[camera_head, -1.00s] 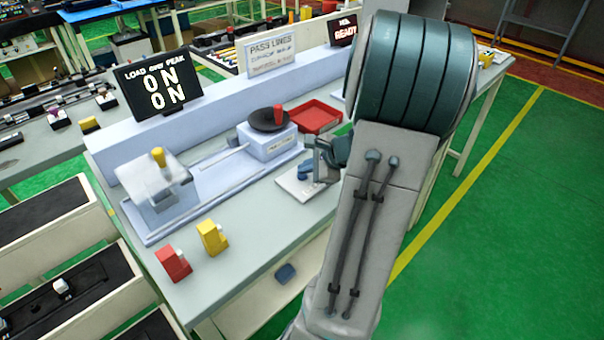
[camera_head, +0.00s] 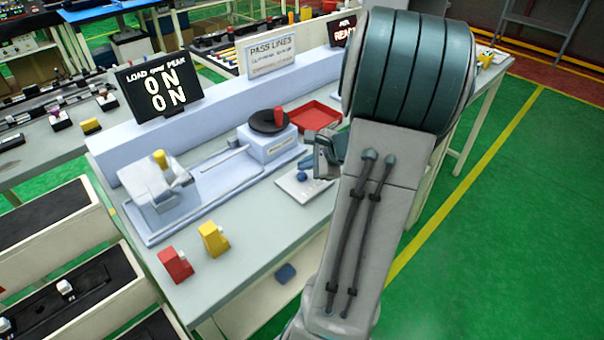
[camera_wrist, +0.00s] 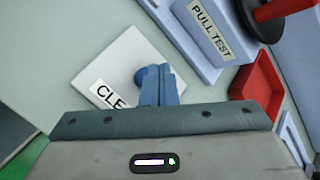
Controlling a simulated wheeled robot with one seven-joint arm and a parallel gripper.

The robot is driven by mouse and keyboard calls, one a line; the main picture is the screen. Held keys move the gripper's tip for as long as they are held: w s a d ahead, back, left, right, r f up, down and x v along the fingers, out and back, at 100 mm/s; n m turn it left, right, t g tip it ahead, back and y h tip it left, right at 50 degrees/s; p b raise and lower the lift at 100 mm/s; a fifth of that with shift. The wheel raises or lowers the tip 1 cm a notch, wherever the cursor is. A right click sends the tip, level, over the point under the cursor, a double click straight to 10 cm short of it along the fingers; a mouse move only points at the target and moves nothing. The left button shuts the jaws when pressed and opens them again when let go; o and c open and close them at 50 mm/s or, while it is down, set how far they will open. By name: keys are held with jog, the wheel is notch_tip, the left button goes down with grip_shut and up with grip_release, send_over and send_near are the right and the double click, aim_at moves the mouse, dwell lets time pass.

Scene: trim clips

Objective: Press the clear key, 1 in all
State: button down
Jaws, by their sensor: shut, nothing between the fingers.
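The clear key is a round blue button (camera_head: 302,176) on a pale square pad (camera_head: 291,186) near the front of the bench. In the wrist view the button (camera_wrist: 141,77) shows just left of my fingertips, on the pad (camera_wrist: 122,58) with a label reading "CLE", the rest of it hidden by my gripper. My gripper (camera_wrist: 163,70) is shut and empty, its blue fingers over the pad beside the button. In the head view my gripper (camera_head: 320,170) is up and right of the button. I cannot tell the exact height gap.
The pull test stand (camera_head: 268,140), with a dark disc and red knob, and a red tray (camera_head: 316,116) stand behind the pad. A yellow clip (camera_head: 213,238) and a red clip (camera_head: 175,264) stand front left. A display (camera_head: 160,85) reads "0 N" twice.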

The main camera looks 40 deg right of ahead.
aim_at(306, 176)
jog(key=shift+r+p, duration=1.9)
jog(key=shift+r, duration=0.65)
jog(key=shift+f, duration=0.1)
jog(key=s+a+r+n+g+y, duration=0.1)
jog(key=a+r+n+g, duration=0.1)
jog(key=a+n, duration=0.5)
jog(key=s+a+r+n+g, duration=0.15)
jog(key=a+n, duration=0.25)
jog(key=a, duration=0.6)
jog(key=s+a+r+n+g+h, duration=0.2)
jog(key=s+a+r+n+h, duration=0.1)
jog(key=s+a+n, duration=0.6)
jog(key=s+n, duration=0.1)
jog(key=n, duration=0.2)
jog(key=shift+a+n+h, duration=0.3)
jog(key=shift+n, duration=0.1)
